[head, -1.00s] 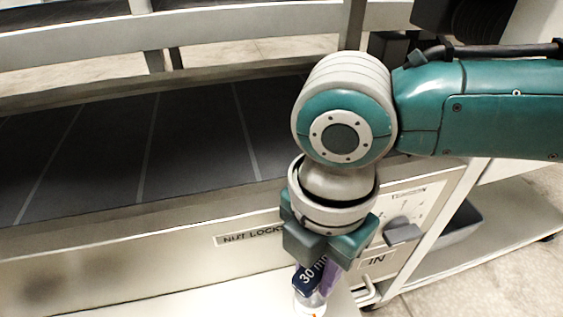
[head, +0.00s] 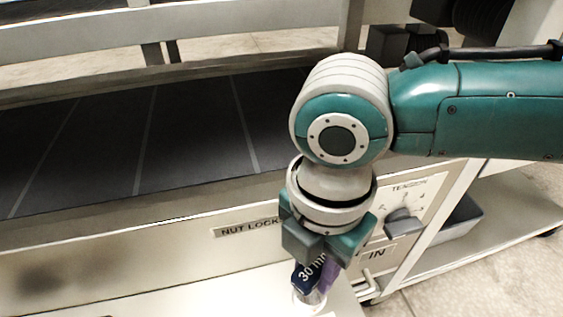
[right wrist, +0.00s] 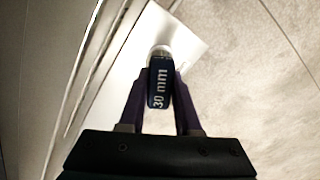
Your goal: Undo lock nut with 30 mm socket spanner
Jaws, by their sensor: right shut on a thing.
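The 30 mm socket spanner (head: 307,277) has a dark blue body with white "30 mm" lettering and a pale lower end. My right gripper (head: 318,268) points down and is shut on it, above the pale ledge of the machine. In the right wrist view the spanner (right wrist: 160,82) sits between the two purple fingers of my right gripper (right wrist: 160,95), its far end over a white surface. The lock nut cannot be made out. My left gripper is out of view.
A tension dial (head: 404,222) and an "IN" label (head: 376,254) are right of my gripper. The dark belt (head: 120,150) lies behind it. A grey bin (head: 460,222) stands on a lower shelf (head: 480,245) at the right. The pale ledge (head: 200,296) runs below the front panel.

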